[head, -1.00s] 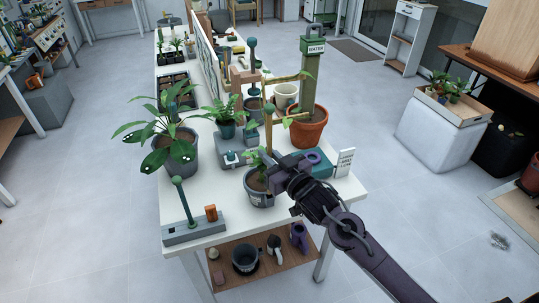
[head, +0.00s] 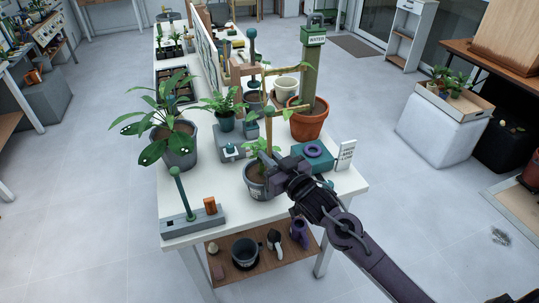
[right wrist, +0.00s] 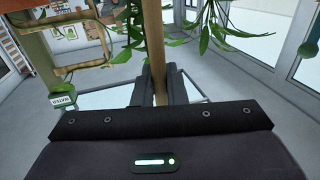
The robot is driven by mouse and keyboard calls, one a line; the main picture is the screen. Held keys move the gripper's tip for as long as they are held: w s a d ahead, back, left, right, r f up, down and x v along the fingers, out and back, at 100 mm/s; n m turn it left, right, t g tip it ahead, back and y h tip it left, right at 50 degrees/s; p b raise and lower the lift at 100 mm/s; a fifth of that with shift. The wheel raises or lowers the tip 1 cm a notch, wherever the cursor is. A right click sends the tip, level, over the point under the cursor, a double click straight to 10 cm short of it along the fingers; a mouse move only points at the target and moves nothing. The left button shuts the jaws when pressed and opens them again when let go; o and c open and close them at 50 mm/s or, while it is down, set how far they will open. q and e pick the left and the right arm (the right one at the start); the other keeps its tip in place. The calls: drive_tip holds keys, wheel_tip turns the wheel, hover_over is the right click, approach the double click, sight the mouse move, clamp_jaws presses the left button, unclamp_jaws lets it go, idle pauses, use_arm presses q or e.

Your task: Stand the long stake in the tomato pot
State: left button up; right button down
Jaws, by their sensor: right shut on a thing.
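A grey pot (head: 252,192) with a label, dark soil and a small leafy plant stands at the near middle of the table; I take it as the tomato pot. My right gripper (head: 277,168) is shut at its right side, just above the rim. In the right wrist view a slim wooden stake (right wrist: 154,45) runs between the two fingers (right wrist: 157,85). A thin pale upright stick (head: 268,130) shows above the pot in the head view and looks like the same stake. Whether its lower end touches the soil is hidden. My left gripper is not in view.
A terracotta pot (head: 309,128) with the green WATER post (head: 310,75) stands behind. A purple ring (head: 313,150) lies on a teal block, next to a small sign (head: 346,155). A large leafy plant (head: 165,115) stands left. A grey stand with a green post (head: 182,195) is at the front.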

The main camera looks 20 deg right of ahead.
drive_tip(key=shift+f, duration=0.5)
drive_tip(key=c, duration=1.4)
unclamp_jaws()
drive_tip(key=shift+o, duration=0.5)
drive_tip(key=o, duration=0.4)
